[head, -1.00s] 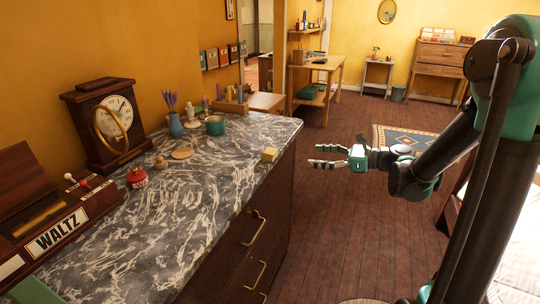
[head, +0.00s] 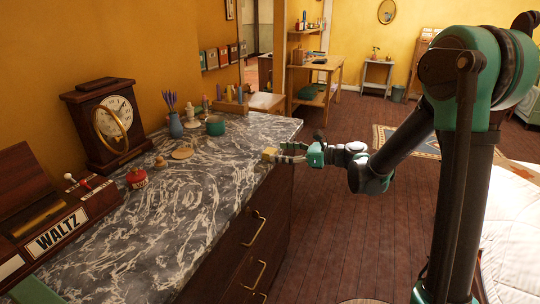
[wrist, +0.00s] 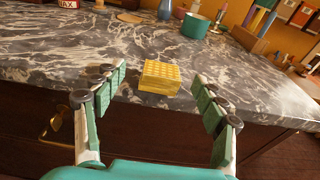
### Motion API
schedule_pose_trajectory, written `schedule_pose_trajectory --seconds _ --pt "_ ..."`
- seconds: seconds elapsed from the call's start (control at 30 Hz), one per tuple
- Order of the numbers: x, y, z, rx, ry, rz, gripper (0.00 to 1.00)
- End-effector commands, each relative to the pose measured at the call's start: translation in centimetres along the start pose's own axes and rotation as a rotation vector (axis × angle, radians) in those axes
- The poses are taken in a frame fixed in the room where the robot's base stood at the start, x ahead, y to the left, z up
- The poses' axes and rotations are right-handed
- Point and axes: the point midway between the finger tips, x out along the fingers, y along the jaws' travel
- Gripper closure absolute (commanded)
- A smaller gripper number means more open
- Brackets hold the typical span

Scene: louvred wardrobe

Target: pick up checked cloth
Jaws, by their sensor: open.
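The checked cloth (wrist: 160,77) is a small folded yellow block with a checked top. It lies at the front edge of the marble counter, and in the head view (head: 269,154) it shows just left of my fingertips. My gripper (head: 282,155) is at the counter's edge, pointing left. In the wrist view my gripper (wrist: 163,94) is open, with one finger on each side of the cloth's line. The cloth sits between and slightly beyond the fingertips, with gaps on both sides. I cannot tell from the head view whether a finger touches it.
The marble counter (head: 200,205) has clear room around the cloth. A green pot (head: 215,126), a blue vase (head: 176,125), a wooden disc (head: 182,153) and a red tin (head: 136,178) stand farther back. Brass drawer handles (head: 254,228) stick out below the counter's edge.

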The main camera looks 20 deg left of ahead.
Motion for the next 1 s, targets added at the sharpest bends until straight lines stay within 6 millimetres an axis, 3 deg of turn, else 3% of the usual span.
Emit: schedule_pose_trajectory --seconds 0.3,0.57,0.93,1.0 --pt "4.2 -0.2 -0.3 -0.001 0.0 0.003 0.29" --pt "4.7 -0.2 -0.3 -0.001 0.0 0.001 0.29" --pt "4.7 -0.2 -0.3 -0.001 0.0 0.001 0.74" --pt "4.7 -0.2 -0.3 -0.001 0.0 0.001 0.74"
